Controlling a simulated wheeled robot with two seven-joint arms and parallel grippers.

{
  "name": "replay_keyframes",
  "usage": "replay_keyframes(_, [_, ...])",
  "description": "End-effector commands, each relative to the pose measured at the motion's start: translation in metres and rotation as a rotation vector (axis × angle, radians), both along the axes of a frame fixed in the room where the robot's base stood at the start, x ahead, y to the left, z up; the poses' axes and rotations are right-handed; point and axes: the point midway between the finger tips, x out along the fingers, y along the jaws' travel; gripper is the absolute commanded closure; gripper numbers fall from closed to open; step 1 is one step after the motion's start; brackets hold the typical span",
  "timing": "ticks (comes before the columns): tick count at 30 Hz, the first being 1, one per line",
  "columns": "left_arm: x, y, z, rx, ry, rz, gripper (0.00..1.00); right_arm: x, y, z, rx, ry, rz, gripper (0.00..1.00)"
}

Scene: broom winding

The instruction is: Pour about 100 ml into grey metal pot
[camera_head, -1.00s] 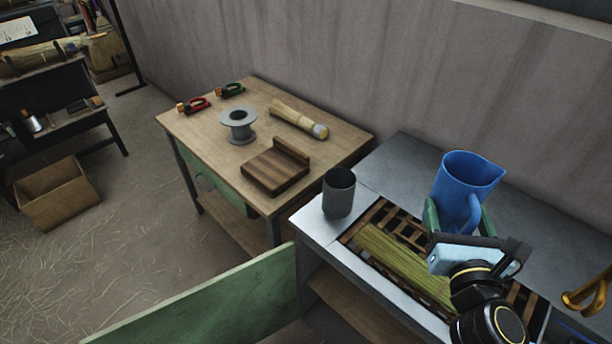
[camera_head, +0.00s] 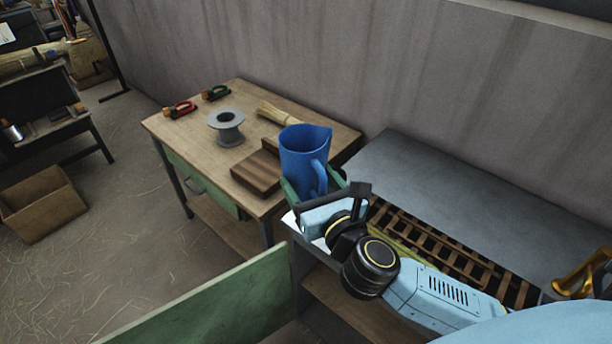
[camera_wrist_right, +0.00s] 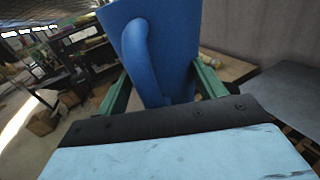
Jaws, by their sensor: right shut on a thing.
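A blue jug (camera_head: 303,160) is held upright by my right gripper (camera_head: 312,190), in front of the wooden table's right part. In the right wrist view the jug (camera_wrist_right: 165,50) fills the upper middle, its handle towards the camera, between the green fingers of my right gripper (camera_wrist_right: 160,90). The grey metal pot is not visible in the head view; the jug and my right gripper cover the spot where it stood on the metal bench's left end. Whether the jug holds liquid cannot be seen. My left gripper is out of view.
The metal bench (camera_head: 445,190) has a slatted rack (camera_head: 455,255) along its front. The wooden table (camera_head: 185,135) bears a grey spool (camera_head: 226,127), a dark wooden block (camera_head: 257,174), a straw bundle (camera_head: 277,116) and red and green handled tools. A green panel (camera_head: 200,310) stands in front.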

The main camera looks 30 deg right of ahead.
Motion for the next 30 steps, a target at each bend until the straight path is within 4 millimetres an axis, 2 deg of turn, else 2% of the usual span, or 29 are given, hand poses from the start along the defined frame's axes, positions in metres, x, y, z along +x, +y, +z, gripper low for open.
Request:
replay_keyframes(4, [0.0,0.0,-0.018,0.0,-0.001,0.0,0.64,0.017,-0.005,-0.021,0.001,-0.003,-0.023,0.66])
replay_keyframes(8, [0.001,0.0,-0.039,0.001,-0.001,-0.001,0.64,0.04,-0.01,-0.053,0.004,-0.001,-0.047,0.66])
replay_keyframes(15, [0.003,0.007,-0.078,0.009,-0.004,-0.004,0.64,0.079,-0.013,-0.128,0.005,0.003,-0.066,0.66])
replay_keyframes(18, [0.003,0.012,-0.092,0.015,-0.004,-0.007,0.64,0.091,-0.01,-0.161,0.004,0.003,-0.061,0.66])
replay_keyframes(21, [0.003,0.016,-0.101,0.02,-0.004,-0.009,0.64,0.099,-0.005,-0.185,0.003,0.003,-0.052,0.66])
replay_keyframes(24, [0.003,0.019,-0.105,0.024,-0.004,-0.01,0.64,0.103,-0.002,-0.197,0.002,0.001,-0.045,0.66])
replay_keyframes(30, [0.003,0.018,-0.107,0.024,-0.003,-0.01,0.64,0.105,0.0,-0.206,0.0,-0.003,-0.038,0.66])
